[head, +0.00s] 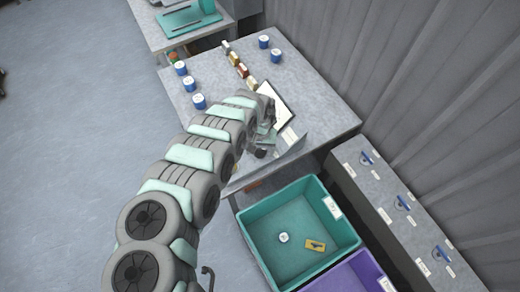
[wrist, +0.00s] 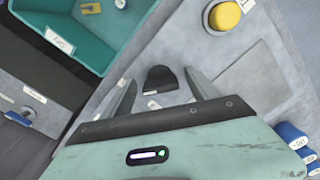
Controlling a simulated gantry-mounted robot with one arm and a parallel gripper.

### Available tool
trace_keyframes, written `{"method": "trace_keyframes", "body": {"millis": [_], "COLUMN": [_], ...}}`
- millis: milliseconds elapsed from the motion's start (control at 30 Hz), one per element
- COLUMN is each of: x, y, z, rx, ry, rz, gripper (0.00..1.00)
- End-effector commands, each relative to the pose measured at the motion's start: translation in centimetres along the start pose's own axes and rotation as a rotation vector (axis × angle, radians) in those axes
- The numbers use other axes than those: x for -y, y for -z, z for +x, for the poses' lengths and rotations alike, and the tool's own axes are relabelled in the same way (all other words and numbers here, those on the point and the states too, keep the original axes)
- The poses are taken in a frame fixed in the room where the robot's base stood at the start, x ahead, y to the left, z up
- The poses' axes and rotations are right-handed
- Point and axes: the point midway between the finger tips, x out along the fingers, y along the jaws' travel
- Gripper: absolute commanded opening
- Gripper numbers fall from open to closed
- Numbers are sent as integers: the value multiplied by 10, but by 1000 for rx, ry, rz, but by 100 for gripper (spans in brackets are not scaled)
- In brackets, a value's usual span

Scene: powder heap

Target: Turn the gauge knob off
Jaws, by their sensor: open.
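Several small dials with blue handles sit on the grey counter at the right of the head view: a far one (head: 367,158), a middle one (head: 403,203) and a near one (head: 440,252). Small labels lie beside them. I cannot read which one is the gauge knob. My gripper (head: 266,142) is over the near right part of the table, apart from these dials. In the wrist view my gripper (wrist: 160,92) is open, with a dark rounded object (wrist: 160,78) showing between its fingers. I cannot tell whether that is a knob. A round yellow-topped object (wrist: 225,15) shows beyond the fingers.
The grey table (head: 325,100) holds several blue-and-white cans (head: 189,84), small bottles (head: 241,69) and a white sheet or tray (head: 278,103). A teal crate (head: 250,217) holds a white piece and a yellow piece. A purple crate (head: 378,268) adjoins it.

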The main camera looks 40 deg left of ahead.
Motion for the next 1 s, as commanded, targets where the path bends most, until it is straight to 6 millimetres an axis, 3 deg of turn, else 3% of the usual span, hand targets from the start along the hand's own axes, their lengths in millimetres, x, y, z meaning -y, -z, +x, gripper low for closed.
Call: {"method": "trace_keyframes", "body": {"millis": [200,900,1000], "x": [0,0,0], "y": [0,0,0], "z": [0,0,0], "rx": [0,-1,-1], "ry": [0,-1,-1], "rz": [0,0,0], "gripper": [67,10,7]}}
